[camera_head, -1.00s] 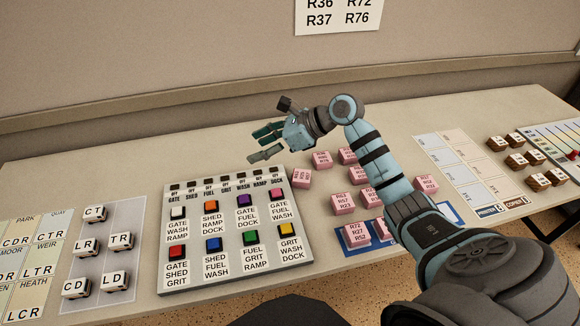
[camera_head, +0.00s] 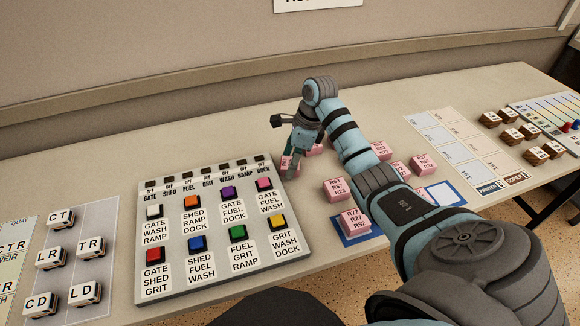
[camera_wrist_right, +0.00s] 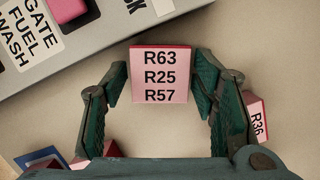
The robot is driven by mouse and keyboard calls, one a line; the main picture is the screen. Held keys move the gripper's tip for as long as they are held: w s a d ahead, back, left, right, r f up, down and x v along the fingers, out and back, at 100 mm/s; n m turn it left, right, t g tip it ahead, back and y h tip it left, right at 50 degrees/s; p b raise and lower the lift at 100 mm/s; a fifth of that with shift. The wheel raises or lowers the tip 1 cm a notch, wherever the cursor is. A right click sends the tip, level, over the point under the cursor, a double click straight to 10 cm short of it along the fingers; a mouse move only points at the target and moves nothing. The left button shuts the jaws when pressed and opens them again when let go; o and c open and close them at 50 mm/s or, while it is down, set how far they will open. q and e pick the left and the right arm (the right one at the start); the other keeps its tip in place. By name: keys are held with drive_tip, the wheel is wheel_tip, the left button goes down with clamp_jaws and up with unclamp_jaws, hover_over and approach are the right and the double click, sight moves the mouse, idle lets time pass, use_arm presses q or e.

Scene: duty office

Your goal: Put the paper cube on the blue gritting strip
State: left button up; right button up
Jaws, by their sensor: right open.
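A pink paper cube (camera_head: 290,163) stands on the table behind the button panel. In the right wrist view the same cube (camera_wrist_right: 160,76) reads R63 R25 R57. My right gripper (camera_wrist_right: 160,82) is open, with a finger on either side of this cube and gaps showing. In the head view the right gripper (camera_head: 292,152) is lowered at the cube and partly hides it. The blue-edged strip (camera_head: 446,195) lies to the right, partly hidden by my right arm. A pink cube reading R72 R27 R52 (camera_head: 354,221) sits on its left end. My left gripper is out of view.
Several other pink cubes (camera_head: 337,188) stand between the gripper and the strip, some behind my arm. The grey button panel (camera_head: 208,285) is close by on the left. Brown cubes (camera_head: 512,136) and a pale printer and copier card (camera_head: 455,140) lie farther right.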

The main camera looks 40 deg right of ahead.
drive_tip(key=shift+f, duration=0.1)
drive_tip(key=c, duration=0.9)
